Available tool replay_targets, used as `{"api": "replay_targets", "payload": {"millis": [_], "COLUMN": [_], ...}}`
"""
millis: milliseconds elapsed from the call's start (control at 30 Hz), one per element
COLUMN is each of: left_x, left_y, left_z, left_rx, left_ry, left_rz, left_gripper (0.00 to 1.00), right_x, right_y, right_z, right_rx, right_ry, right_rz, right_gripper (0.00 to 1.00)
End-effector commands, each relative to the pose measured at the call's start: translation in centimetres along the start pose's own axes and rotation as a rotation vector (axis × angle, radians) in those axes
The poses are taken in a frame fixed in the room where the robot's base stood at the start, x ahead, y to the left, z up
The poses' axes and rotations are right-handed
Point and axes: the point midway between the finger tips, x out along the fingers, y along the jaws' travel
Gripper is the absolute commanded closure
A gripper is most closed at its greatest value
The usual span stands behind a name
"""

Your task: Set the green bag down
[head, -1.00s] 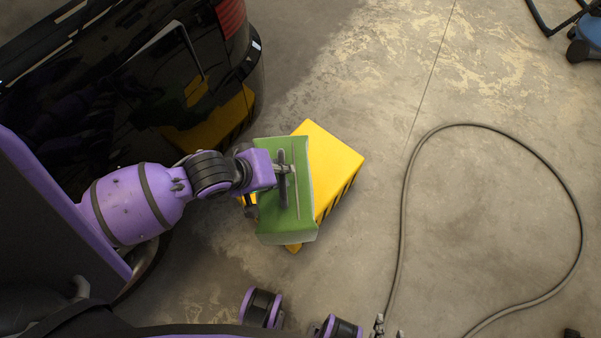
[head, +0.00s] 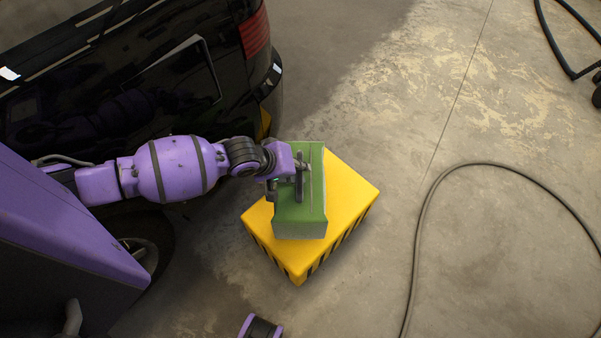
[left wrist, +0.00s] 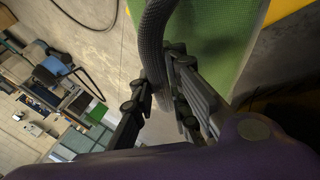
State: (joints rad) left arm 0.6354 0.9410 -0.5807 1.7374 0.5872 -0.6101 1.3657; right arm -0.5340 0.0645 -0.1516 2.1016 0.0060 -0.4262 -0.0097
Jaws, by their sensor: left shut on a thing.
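The green bag (head: 312,212) is a boxy green bag with a dark handle. In the head view it is over the yellow block (head: 350,193), which has black stripes along its sides. I cannot tell whether the bag touches the block's top. My left gripper (head: 299,178) is shut on the bag's handle. The left wrist view shows the dark handle (left wrist: 152,45) between the fingers and the green bag (left wrist: 215,40) beside it. My right gripper is not in view.
A black car (head: 150,75) stands at the upper left, close to my left arm. A grey hose (head: 420,225) loops over the concrete floor at the right. The floor (head: 380,110) between block and hose is clear. Shelving (left wrist: 60,100) shows in the left wrist view.

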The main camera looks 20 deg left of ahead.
Motion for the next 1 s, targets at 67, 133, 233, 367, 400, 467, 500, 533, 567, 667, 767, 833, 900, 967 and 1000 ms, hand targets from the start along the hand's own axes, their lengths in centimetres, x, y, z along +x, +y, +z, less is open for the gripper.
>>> {"api": "replay_targets", "payload": {"millis": [67,133,233,367,400,467,500,533,567,667,767,833,900,967,1000], "left_x": [0.2,0.5,1.4,2.9,3.3,3.6,3.7,3.7,3.7,3.6,3.7,3.8,3.9,3.9,3.9], "left_y": [0.1,0.0,-0.4,-1.5,-1.7,-2.0,-2.0,-2.0,-1.9,-1.9,-1.9,-2.0,-2.3,-2.3,-2.3], "left_z": [-0.3,-0.4,-0.9,-0.2,0.0,0.0,0.1,0.1,0.0,0.0,0.1,0.1,0.3,0.3,0.3], "left_rx": [0.002,0.002,0.002,0.002,0.002,0.001,0.001,0.002,0.002,0.002,0.001,0.001,0.000,0.001,0.001], "left_ry": [0.002,0.003,0.005,0.002,0.001,0.002,0.003,0.003,0.004,0.004,0.003,0.003,0.001,0.001,0.001], "left_rz": [0.004,0.004,0.004,0.002,0.003,0.003,0.005,0.005,0.006,0.006,0.005,0.005,0.001,0.001,0.001], "left_gripper": [1.00,1.00,1.00,1.00,1.00,1.00,1.00,1.00,1.00,1.00,1.00,1.00,0.82,0.74,0.69], "right_x": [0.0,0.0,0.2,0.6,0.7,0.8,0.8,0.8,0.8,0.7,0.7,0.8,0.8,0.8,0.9], "right_y": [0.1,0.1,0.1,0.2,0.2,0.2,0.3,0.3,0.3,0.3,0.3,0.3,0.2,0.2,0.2], "right_z": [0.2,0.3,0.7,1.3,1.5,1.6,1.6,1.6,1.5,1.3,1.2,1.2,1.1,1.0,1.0], "right_rx": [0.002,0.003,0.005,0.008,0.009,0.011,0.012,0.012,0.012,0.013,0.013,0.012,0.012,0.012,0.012], "right_ry": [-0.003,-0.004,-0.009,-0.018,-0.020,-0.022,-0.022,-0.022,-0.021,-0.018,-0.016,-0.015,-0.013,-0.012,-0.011], "right_rz": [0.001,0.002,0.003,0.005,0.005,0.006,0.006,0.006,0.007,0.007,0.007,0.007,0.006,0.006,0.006], "right_gripper": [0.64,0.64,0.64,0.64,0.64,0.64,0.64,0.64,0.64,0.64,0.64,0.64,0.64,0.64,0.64]}}
